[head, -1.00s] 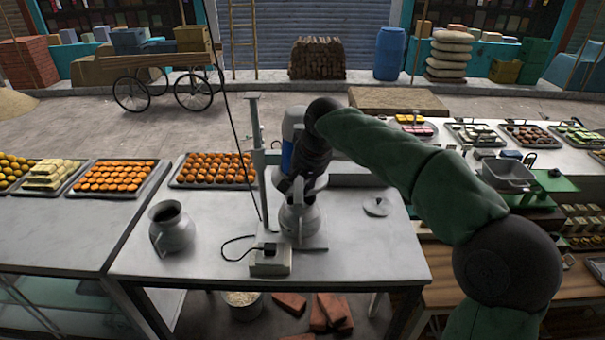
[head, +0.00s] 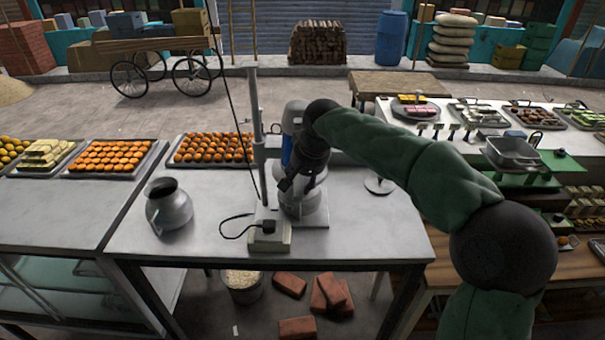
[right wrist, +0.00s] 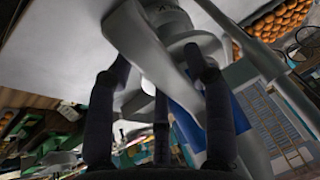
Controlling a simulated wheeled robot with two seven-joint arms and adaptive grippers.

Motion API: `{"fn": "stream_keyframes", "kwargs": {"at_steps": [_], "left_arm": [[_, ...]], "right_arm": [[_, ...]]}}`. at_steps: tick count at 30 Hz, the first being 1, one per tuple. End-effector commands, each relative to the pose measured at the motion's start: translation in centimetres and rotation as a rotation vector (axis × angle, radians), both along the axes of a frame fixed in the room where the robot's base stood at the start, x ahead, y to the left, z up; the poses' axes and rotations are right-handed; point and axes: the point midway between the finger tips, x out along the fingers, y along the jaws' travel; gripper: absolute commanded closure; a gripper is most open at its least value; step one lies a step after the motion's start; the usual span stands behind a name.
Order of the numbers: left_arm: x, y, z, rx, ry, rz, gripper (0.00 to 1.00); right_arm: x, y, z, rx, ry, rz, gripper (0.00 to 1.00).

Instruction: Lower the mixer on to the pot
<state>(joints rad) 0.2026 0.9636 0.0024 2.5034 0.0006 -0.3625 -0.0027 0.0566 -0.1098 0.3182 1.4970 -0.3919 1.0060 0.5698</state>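The mixer (head: 291,122), with a white and blue motor, hangs on an upright stand post (head: 255,120) at the middle table. The grey metal pot (head: 316,206) stands under it on the stand's base, partly hidden by my gripper. How far the mixer reaches into the pot is hidden. My right gripper (head: 290,187) is in front of the mixer and above the pot. In the right wrist view, the dark fingers of my right gripper (right wrist: 158,62) are spread on both sides of a grey metal part (right wrist: 148,40); firm contact does not show. My left gripper is out of view.
A second metal pot (head: 168,208) stands at the left of the table. A lid (head: 379,185) lies to the right. A switch box (head: 269,237) with a cable sits at the stand's front. Trays of orange sweets (head: 212,150) line the back left.

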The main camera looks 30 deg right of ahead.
Motion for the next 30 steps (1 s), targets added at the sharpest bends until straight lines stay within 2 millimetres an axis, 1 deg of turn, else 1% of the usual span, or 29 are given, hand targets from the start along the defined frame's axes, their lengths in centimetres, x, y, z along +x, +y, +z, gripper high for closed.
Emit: {"fn": "stream_keyframes", "kwargs": {"at_steps": [10,14,17,24,30], "left_arm": [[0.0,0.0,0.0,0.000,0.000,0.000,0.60],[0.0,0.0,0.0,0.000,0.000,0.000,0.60],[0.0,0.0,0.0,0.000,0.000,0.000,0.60],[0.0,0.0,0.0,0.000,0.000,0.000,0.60],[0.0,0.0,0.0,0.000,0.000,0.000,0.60]], "right_arm": [[0.1,-0.2,0.7,-0.001,-0.013,-0.002,0.40],[-0.3,-0.1,1.6,-0.002,-0.016,-0.002,0.40],[-0.9,-0.1,3.1,-0.001,-0.017,-0.003,0.40],[-2.9,0.2,7.4,-0.001,-0.016,-0.002,0.40],[-4.2,0.3,10.1,-0.001,-0.013,-0.002,0.40]]}}
